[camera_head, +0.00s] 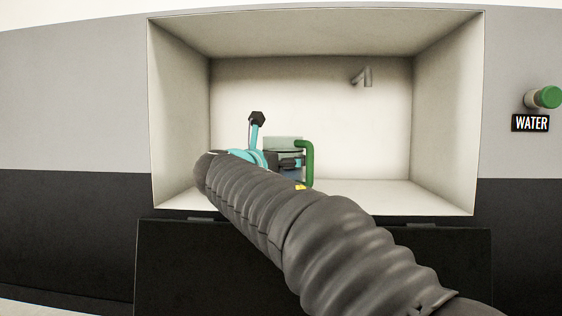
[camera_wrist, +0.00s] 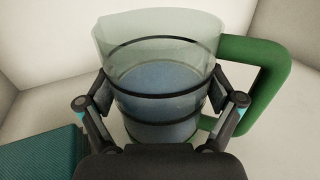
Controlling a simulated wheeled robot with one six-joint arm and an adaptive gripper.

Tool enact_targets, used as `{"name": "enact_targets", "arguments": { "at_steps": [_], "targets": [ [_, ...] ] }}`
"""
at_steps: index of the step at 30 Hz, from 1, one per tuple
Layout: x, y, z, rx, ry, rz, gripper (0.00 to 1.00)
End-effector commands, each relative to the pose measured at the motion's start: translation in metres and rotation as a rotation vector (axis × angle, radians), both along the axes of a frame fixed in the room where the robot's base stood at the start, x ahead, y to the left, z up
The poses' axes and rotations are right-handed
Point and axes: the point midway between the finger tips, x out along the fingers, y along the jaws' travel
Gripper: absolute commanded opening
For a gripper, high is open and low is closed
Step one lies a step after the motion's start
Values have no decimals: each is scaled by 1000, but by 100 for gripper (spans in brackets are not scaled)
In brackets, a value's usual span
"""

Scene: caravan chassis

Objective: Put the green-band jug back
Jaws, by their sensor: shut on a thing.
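The jug (camera_wrist: 160,75) is clear, with dark bands, a green handle (camera_wrist: 268,85) on its right side and bluish water in its lower part. In the head view the jug (camera_head: 283,143) is inside the open locker, toward the left, partly hidden by my arm, with its green handle (camera_head: 309,163) to the right. My gripper (camera_wrist: 160,112) has a finger on each side of the jug body and is shut on it. The jug looks upright. I cannot tell whether its base touches the locker floor. No green band is clear on the body.
The pale locker (camera_head: 440,195) has free floor right of the jug. A small spout (camera_head: 362,77) sticks out of its back wall. A dark flap (camera_head: 180,260) hangs below the opening. A teal box-like thing (camera_wrist: 45,150) is close at lower left in the wrist view. A green-capped fitting (camera_head: 545,97) sits above a WATER label (camera_head: 531,123).

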Motion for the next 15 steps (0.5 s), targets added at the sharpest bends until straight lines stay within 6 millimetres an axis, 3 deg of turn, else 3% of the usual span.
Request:
{"name": "enact_targets", "arguments": {
  "at_steps": [2, 3, 4, 15],
  "targets": [
    [0, 0, -1, -1, -2, 0, 25],
    [0, 0, -3, -1, 0, 0, 94],
    [0, 0, -3, -1, 0, 0, 100],
    [0, 0, 0, 0, 0, 0, 100]
  ]
}}
